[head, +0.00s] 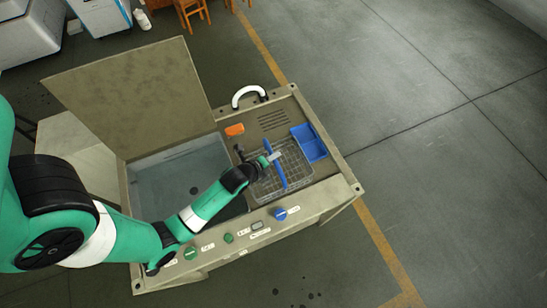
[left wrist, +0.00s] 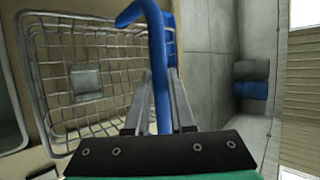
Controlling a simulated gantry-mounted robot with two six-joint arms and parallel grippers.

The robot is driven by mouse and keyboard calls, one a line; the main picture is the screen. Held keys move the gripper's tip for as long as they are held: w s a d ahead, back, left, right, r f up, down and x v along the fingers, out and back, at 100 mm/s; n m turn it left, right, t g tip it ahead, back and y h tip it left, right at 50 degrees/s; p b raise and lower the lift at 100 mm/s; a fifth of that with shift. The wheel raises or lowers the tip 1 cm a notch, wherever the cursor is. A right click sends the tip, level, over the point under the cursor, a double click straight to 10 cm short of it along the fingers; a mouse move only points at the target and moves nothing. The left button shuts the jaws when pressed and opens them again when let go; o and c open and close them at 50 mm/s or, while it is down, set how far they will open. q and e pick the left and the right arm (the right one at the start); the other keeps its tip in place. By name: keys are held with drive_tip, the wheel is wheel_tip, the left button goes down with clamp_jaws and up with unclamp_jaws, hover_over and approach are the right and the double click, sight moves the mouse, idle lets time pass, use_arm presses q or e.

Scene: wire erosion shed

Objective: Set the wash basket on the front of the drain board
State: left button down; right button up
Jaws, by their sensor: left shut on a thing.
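The wash basket (head: 298,168) is a wire basket with a blue handle (head: 280,177) across it. It is over the front part of the drain board (head: 294,107), right of the sink basin. I cannot tell whether its bottom touches the board. My left gripper (head: 274,157) is shut on the blue handle from above. In the left wrist view the gripper (left wrist: 160,100) has a finger on each side of the handle, and the basket (left wrist: 110,45) hangs or stands beside it. A small grey metal block (left wrist: 85,82) shows in the basket. My right gripper is not in view.
A blue tray (head: 310,143) lies at the basket's right. The water-filled basin (head: 165,185) with raised lid (head: 135,95) is left. Knobs, including a blue one (head: 280,214), line the front panel.

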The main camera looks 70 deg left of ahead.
use_arm(q)
drive_tip(key=shift+w+a+f, duration=0.15)
drive_tip(key=shift+w, duration=0.05)
wheel_tip(320, 180, down, 3)
drive_tip(key=shift+f+b, duration=0.1)
drive_tip(key=shift+b, duration=0.35)
drive_tip(key=c, duration=0.8)
unclamp_jaws()
drive_tip(key=shift+f, duration=0.1)
drive_tip(key=shift+o, duration=0.2)
drive_tip(key=p+v, duration=0.2)
drive_tip(key=v, duration=1)
